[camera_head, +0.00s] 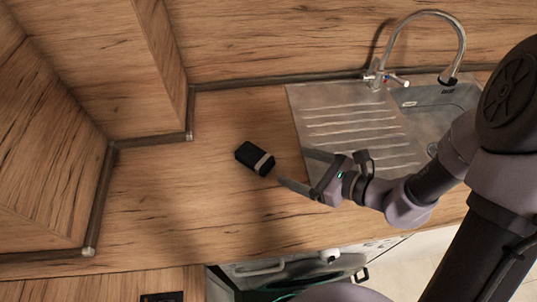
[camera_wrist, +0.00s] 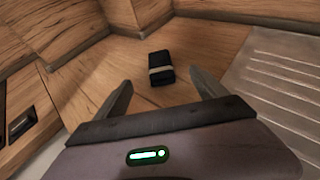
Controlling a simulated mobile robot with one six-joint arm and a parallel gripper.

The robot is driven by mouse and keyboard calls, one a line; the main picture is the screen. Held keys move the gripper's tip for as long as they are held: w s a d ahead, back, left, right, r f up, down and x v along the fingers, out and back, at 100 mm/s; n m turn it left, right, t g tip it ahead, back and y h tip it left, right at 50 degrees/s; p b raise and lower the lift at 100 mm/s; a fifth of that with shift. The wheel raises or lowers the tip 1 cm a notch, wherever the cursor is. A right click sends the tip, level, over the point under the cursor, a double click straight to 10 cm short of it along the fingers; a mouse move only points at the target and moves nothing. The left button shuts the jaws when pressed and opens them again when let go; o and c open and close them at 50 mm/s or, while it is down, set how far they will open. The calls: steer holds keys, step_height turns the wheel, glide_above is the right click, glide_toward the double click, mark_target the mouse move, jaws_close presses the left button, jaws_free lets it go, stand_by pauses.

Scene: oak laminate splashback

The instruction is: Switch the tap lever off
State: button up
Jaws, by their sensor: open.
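The chrome tap (camera_head: 425,42) stands behind the sink at the upper right of the head view, with a tall curved spout. Its lever (camera_head: 397,80) sticks out from the tap's base to the right, with a small red mark near it. The tap is not in the wrist view. My gripper (camera_head: 293,168) is over the counter at the left edge of the drainboard, well in front and to the left of the tap. In the wrist view my gripper (camera_wrist: 165,92) shows its two fingers apart, with nothing held between them.
A black box with a light band (camera_head: 255,158) lies on the wooden counter (camera_head: 150,200), just beyond my fingertips; the wrist view shows it too (camera_wrist: 161,68). The ribbed drainboard (camera_head: 350,115) and the sink basin (camera_head: 440,100) lie right. Wooden walls close the left and back.

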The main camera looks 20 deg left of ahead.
mark_target(257, 157)
steer(key=b+x, duration=0.2)
steer(key=x, duration=0.8)
steer(key=shift+a+f+b, duration=0.2)
steer(key=shift+f+b, duration=0.1)
steer(key=x, duration=0.1)
steer(key=b+x, duration=0.1)
steer(key=x, duration=0.1)
steer(key=f+b+x, duration=0.1)
steer(key=shift+s+a, duration=0.1)
steer(key=shift+s, duration=0.1)
steer(key=shift+w+a+f, duration=0.1)
steer(key=shift+a+f, duration=0.05)
steer(key=shift+a, duration=0.2)
